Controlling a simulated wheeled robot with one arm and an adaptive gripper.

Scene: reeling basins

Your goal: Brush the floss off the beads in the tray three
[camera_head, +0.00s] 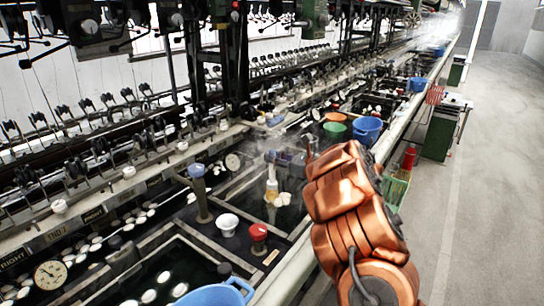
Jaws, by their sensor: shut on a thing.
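My gripper (272,161) is at the end of my copper-coloured arm, over a dark basin (238,187) in the middle of the view. It is shut on a pale brush (271,187) with a yellowish lower part, which points down into the basin. The fingers are small and partly blurred by steam. White oval pieces (285,198) lie in the dark water close beside the brush's lower end; whether they touch cannot be told. I cannot make out any floss on them or read a number on this basin.
Blue (367,129) and orange (335,117) bowls are farther along. Clear floor (495,180) lies right.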

